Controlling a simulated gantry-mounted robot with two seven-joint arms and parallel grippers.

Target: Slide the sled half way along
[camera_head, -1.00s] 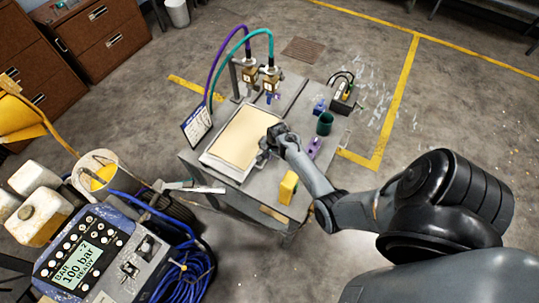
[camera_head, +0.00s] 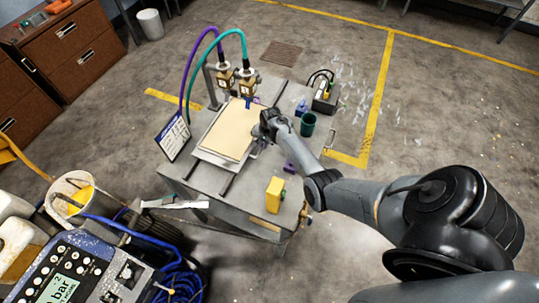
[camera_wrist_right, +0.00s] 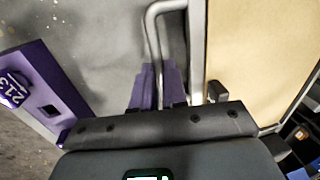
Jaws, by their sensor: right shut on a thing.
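The sled (camera_head: 208,157) is a pale metal tray carrying a flat tan board (camera_head: 228,130). It sits on dark rails on the grey table; bare rail shows at its near end. A bent metal handle (camera_wrist_right: 153,32) runs along the sled's side in the right wrist view. My right gripper (camera_head: 257,148) is at the sled's right edge. In the wrist view its purple fingertips (camera_wrist_right: 157,88) are shut on the handle; the exact contact is partly hidden. Two nozzle heads, one with a purple hose (camera_head: 225,80) and one with a teal hose (camera_head: 247,84), stand over the sled's far end. My left gripper is not in view.
A yellow block (camera_head: 274,195) and a purple block (camera_head: 290,167) stand on the table right of the sled, near my right arm. A green cup (camera_head: 308,124) and a black box (camera_head: 326,97) are farther back. A sign (camera_head: 173,138) stands at the left edge.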

